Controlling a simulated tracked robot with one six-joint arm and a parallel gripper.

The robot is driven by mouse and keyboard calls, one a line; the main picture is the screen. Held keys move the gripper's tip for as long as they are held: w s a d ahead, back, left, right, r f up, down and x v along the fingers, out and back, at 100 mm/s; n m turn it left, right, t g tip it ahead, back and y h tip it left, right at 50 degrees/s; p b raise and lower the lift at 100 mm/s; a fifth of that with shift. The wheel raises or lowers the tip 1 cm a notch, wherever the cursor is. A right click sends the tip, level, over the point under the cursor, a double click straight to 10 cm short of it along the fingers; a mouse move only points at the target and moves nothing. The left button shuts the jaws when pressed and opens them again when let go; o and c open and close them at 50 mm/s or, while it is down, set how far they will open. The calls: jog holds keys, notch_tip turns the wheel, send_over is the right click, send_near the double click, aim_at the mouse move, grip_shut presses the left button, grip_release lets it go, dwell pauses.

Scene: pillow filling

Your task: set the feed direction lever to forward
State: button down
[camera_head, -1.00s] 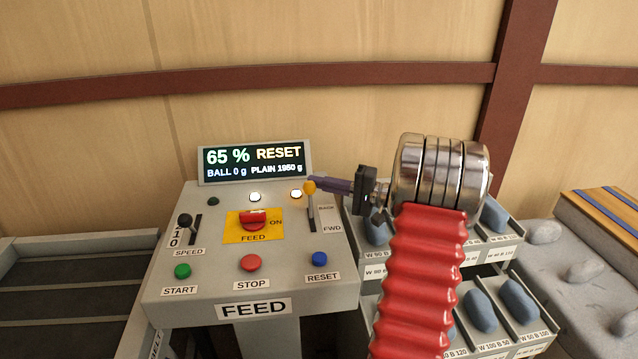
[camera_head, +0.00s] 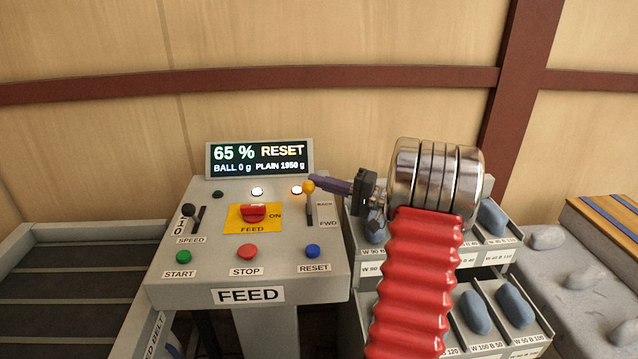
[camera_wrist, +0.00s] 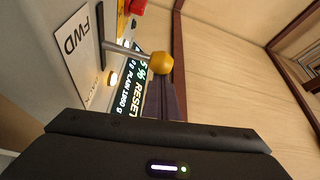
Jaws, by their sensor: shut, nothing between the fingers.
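The feed direction lever has a yellow ball knob (camera_head: 308,187) on a thin metal stem and stands in a slot at the right of the grey FEED console (camera_head: 190,285). Its knob is at the upper end, beside the BACK label (camera_head: 325,204); the FWD label (camera_head: 328,224) is lower. My gripper (camera_head: 314,182) is shut and empty, reaching in from the right with its purple fingertips at the knob. In the wrist view the knob (camera_wrist: 160,64) is just beyond the fingers (camera_wrist: 168,88). I cannot tell whether they touch.
The display (camera_head: 260,158) reads 65 % RESET, BALL 0 g, PLAIN 1950 g. A red FEED switch (camera_head: 253,213), speed lever (camera_head: 189,211) and START (camera_head: 183,257), STOP (camera_head: 247,252) and RESET (camera_head: 312,251) buttons are on the console. Bins with blue pillows (camera_head: 474,311) stand right.

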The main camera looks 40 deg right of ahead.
jog(key=shift+s+a, duration=1.3)
jog(key=shift+s, duration=0.05)
jog(key=shift+s+a+f, duration=0.1)
jog(key=shift+s+a, duration=0.15)
jog(key=shift+s+a+f, duration=0.1)
jog(key=shift+w+d+r, duration=0.3)
jog(key=shift+d+r, duration=0.1)
jog(key=shift+r, duration=0.1)
jog(key=w+d+r, duration=0.1)
jog(key=d, duration=0.2)
send_near(311, 184)
jog(key=d, duration=0.3)
jog(key=shift+s+d+f, duration=0.1)
jog(key=shift+d+f, duration=0.25)
jog(key=shift+d, duration=0.05)
